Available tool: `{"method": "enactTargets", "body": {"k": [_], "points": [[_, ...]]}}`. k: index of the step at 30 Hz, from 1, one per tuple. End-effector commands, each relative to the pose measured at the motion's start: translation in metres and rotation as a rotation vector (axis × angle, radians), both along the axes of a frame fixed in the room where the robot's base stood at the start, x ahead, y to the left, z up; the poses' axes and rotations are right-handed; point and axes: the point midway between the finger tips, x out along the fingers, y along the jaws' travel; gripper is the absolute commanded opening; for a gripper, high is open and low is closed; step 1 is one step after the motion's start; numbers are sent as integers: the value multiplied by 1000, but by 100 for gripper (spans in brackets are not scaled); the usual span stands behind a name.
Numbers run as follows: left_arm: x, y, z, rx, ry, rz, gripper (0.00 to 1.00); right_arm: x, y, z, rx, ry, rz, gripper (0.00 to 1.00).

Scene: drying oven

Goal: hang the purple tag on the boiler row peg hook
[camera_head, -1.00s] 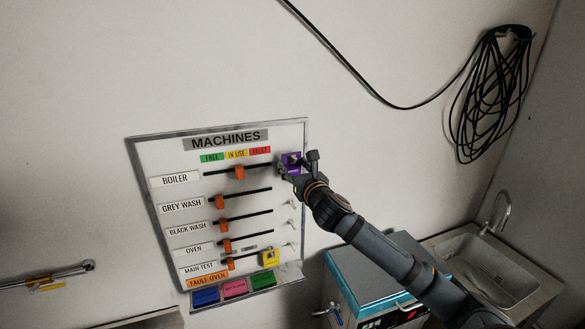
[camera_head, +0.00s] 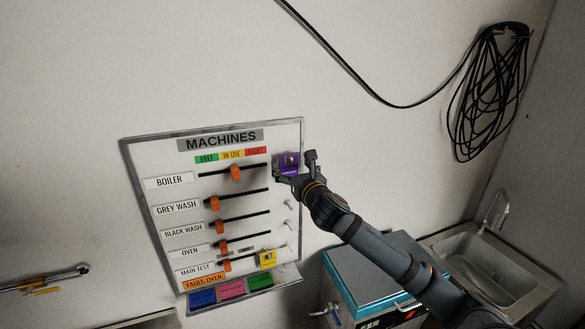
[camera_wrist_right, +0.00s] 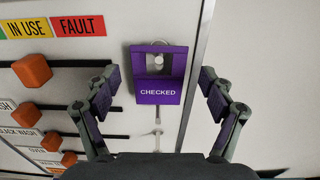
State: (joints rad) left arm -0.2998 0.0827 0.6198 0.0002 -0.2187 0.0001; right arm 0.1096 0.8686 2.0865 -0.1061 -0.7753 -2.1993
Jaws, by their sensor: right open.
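The purple tag (camera_head: 289,165) hangs at the right end of the boiler row on the machines board (camera_head: 296,128). In the right wrist view the tag (camera_wrist_right: 157,94) reads "CHECKED", and the round peg hook (camera_wrist_right: 157,60) shows through its opening, with a metal ring above. My right gripper (camera_head: 298,165) is open. In the right wrist view its fingers (camera_wrist_right: 158,90) stand apart on either side of the tag, with clear gaps and no contact. My left gripper is not in view.
Orange sliders, such as the boiler slider (camera_head: 236,173), run along rods left of the tag. A yellow tag (camera_head: 268,260) hangs in a lower row. A tray with blue, pink and green tags (camera_head: 232,289) sits below.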

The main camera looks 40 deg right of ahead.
Motion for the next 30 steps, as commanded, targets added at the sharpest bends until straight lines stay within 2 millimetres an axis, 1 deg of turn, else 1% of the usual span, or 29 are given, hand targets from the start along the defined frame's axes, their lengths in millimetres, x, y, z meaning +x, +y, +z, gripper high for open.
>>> {"method": "enactTargets", "body": {"k": [2,5,10,12,15,19,27,29,30], "points": [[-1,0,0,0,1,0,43,0,0,9,-3,-4,0,82],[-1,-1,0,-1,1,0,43,0,0,29,-3,-7,1,82],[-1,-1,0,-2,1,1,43,1,-1,67,0,-7,-1,82],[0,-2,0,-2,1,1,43,0,-1,80,1,-5,0,82],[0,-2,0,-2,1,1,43,1,-1,92,1,-3,0,82],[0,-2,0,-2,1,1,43,1,-1,99,1,-1,1,82],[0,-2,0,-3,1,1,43,1,-1,99,0,0,1,82],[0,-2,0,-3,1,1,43,1,0,96,12,3,1,82],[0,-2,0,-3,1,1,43,1,2,88,41,10,2,82]]}}
